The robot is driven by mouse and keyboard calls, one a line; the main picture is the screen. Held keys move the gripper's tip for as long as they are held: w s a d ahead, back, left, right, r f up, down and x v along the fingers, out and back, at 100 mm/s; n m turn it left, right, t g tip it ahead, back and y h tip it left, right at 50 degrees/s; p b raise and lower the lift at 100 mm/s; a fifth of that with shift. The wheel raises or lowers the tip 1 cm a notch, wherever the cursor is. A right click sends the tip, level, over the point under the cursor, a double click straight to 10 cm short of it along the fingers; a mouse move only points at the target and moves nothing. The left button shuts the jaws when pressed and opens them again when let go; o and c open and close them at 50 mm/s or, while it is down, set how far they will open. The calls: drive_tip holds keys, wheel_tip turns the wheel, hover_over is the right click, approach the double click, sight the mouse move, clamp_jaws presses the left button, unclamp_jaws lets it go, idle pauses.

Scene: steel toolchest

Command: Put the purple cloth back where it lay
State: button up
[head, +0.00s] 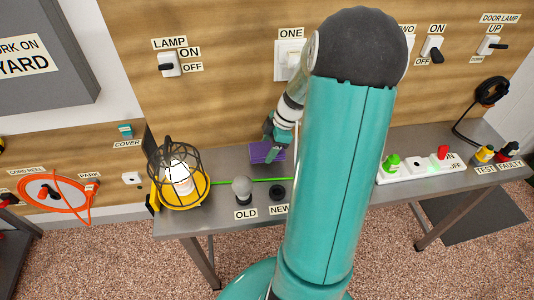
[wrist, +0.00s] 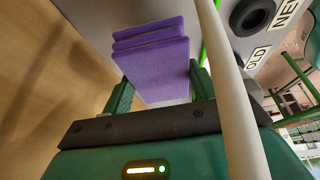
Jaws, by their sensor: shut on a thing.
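The purple cloth (wrist: 152,62) is folded in layers and sits between the two green fingers of my gripper (wrist: 161,88) in the wrist view. My gripper is shut on it. In the head view the purple cloth (head: 258,153) shows near the back edge of the steel bench (head: 222,218), behind the OLD and NEW labels. My gripper (head: 270,148) is over it there, partly hiding it. I cannot tell whether the cloth touches the bench top.
A caged lamp (head: 180,180) stands at the bench's left end, with a grey bulb (head: 242,188) and a black socket (head: 278,191) to its right. A pale pole (wrist: 232,90) crosses the wrist view close by. A power strip (head: 420,167) lies to the right.

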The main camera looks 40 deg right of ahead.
drive_tip(key=shift+w+f, duration=0.2)
drive_tip(key=shift+f, duration=0.1)
drive_tip(key=shift+w+f, duration=0.15)
drive_tip(key=shift+f, duration=1.5)
drive_tip(key=shift+f, duration=0.1)
drive_tip(key=o, duration=0.9)
drive_tip(key=shift+o, duration=0.2)
drive_tip(key=v, duration=0.5)
drive_tip(key=shift+d+r, duration=0.1)
drive_tip(key=shift+r, duration=0.3)
drive_tip(key=s+d, duration=0.2)
drive_tip(key=d, duration=0.1)
drive_tip(key=s+d, duration=0.2)
drive_tip(key=d, duration=0.1)
drive_tip(key=s+d, duration=0.2)
drive_tip(key=d, duration=0.1)
drive_tip(key=shift+s+d+f, duration=0.25)
drive_tip(key=shift+s+d, duration=0.1)
drive_tip(key=shift+s, duration=0.05)
